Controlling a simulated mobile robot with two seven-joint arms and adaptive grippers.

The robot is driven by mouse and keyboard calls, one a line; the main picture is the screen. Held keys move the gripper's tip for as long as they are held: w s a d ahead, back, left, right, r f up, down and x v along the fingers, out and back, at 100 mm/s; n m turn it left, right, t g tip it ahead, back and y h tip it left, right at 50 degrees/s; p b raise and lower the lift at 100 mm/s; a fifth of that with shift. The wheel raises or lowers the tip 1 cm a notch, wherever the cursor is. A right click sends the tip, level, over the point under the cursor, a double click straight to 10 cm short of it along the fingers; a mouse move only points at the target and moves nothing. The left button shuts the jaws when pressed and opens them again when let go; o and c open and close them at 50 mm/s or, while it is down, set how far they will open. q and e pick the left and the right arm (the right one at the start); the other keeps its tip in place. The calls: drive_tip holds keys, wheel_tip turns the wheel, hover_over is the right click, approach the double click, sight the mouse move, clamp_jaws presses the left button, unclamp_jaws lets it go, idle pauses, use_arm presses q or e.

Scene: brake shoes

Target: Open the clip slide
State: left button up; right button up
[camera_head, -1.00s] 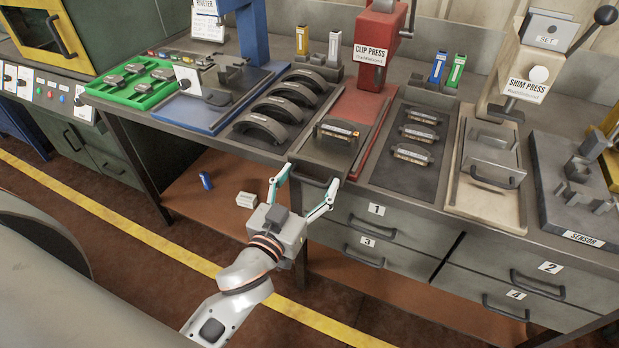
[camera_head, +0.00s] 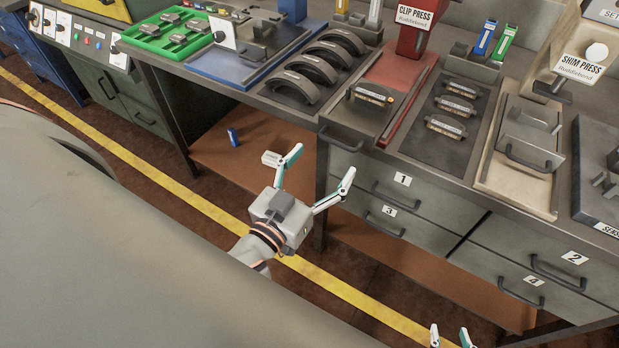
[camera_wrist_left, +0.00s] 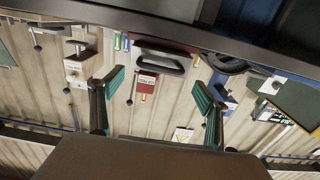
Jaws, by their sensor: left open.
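The clip slide (camera_head: 338,123) is a dark grey plate in front of the red clip press (camera_head: 414,33), with a dark bar handle (camera_head: 341,144) on its front. In the left wrist view the handle (camera_wrist_left: 160,64) shows beyond the gap between the open teal fingers (camera_wrist_left: 158,88). My right gripper (camera_head: 451,337) shows only its fingertips, spread apart, at the bottom edge.
Several curved shoes (camera_head: 318,70) lie left of the slide. A dark mat (camera_head: 442,150) with several clips lies to the right. Drawers (camera_head: 390,192) with handles sit below the bench. A small blue block (camera_head: 233,137) and a white block (camera_head: 271,158) are on the lower shelf.

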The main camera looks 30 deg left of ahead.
use_arm(q)
drive_tip(key=shift+s+a, duration=0.1)
drive_tip(key=shift+s, duration=2.35)
drive_tip(key=s+f+m+g+h, duration=0.1)
drive_tip(key=s+f+m+g, duration=0.1)
drive_tip(key=f, duration=1.1)
drive_tip(key=s+f+m+g+h, duration=0.1)
drive_tip(key=f+g, duration=0.4)
drive_tip(key=f, duration=0.9)
drive_tip(key=shift+s+f+m, duration=0.25)
drive_tip(key=shift+s+m, duration=0.25)
drive_tip(key=shift+s, duration=0.65)
